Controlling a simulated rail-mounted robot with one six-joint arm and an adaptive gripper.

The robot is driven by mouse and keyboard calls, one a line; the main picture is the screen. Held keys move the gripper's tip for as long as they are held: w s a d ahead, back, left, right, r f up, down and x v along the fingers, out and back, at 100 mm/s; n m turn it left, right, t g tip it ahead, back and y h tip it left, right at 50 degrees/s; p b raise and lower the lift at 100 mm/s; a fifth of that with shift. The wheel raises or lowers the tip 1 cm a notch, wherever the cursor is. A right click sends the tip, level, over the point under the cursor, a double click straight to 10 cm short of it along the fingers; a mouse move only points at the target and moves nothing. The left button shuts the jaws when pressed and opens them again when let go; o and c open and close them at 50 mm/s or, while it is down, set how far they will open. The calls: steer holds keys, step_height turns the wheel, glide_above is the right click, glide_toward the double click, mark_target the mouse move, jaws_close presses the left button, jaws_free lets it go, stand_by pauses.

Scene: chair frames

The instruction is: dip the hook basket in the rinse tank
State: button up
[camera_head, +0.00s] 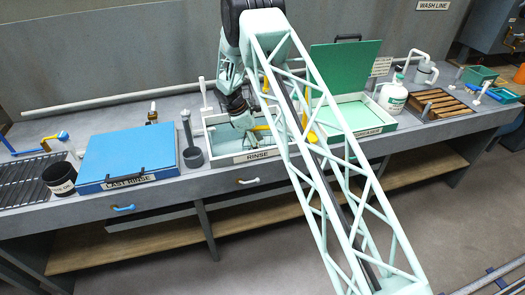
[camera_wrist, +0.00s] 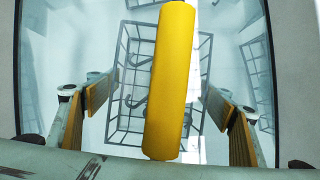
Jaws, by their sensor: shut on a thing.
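My gripper (camera_head: 245,122) is at the rinse tank (camera_head: 228,160), an open tray labelled RINSE. The basket is a grey wire cage with dark hooks inside. It hangs below the handle within the tank walls and looks pale blue, as if seen through water; its exact depth cannot be told. The handle hides the basket's middle. In the head view, my arm partly covers the tank.
Left of the tank are a grey cup (camera_head: 193,157) with an upright rod and the blue LAST RINSE lid (camera_head: 128,153). To the right is a tray with a raised green lid (camera_head: 343,72). Beyond it stand a white jug (camera_head: 393,96) and a wooden slatted rack (camera_head: 438,104).

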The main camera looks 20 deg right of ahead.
steer(key=shift+d, duration=0.5)
stand_by(1.0)
steer(key=shift+a, duration=0.5)
stand_by(2.9)
steer(key=shift+r, duration=0.1)
steer(key=shift+r+p, duration=4.4)
steer(key=shift+r, duration=5.75)
